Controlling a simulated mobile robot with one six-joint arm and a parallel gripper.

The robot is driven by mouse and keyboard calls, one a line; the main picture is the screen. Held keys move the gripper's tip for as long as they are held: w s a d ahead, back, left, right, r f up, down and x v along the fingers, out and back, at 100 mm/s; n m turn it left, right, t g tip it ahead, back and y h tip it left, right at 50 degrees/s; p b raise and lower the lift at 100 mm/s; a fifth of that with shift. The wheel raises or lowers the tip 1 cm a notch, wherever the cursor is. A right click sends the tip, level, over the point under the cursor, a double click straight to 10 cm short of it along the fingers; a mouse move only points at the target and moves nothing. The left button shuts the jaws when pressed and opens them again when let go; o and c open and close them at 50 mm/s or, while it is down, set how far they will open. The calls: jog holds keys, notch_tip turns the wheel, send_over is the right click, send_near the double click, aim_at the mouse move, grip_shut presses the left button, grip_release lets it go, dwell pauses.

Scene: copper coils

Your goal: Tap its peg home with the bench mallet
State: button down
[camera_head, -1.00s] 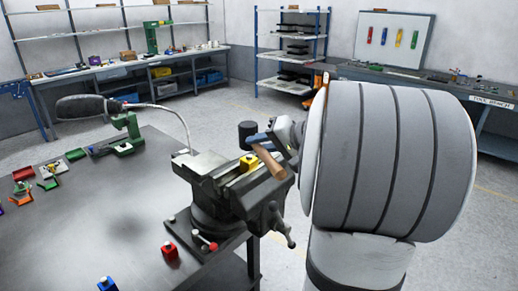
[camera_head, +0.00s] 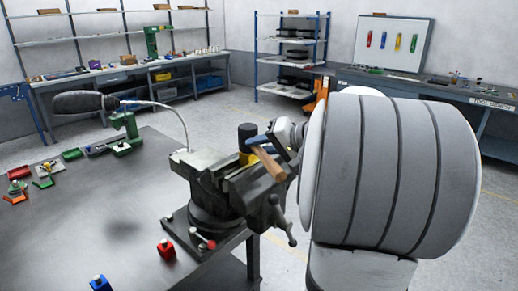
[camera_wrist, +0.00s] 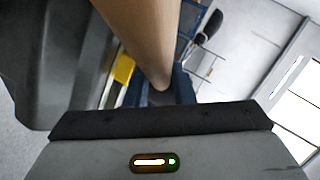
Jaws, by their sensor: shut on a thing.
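My gripper (camera_head: 265,143), with blue fingers, is shut on the wooden handle (camera_head: 268,165) of the mallet. The mallet's dark round head (camera_head: 247,136) is over the yellow block (camera_head: 243,160), which sits in the jaws of the bench vise (camera_head: 205,172). The head overlaps the block's top in the head view; I cannot tell whether they touch. The peg is hidden. In the wrist view the handle (camera_wrist: 142,40) runs down between the blue fingers (camera_wrist: 178,92), with part of the yellow block (camera_wrist: 123,70) to its left.
A red block (camera_head: 166,250) and a blue block (camera_head: 102,285) stand on the near bench (camera_head: 110,215). A lamp with a bent neck (camera_head: 85,102) and a green device (camera_head: 125,128) are at the back. Small coloured trays (camera_head: 20,173) lie at the left.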

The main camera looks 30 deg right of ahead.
jog(key=shift+r+p, duration=2.3)
jog(key=shift+r, duration=1.75)
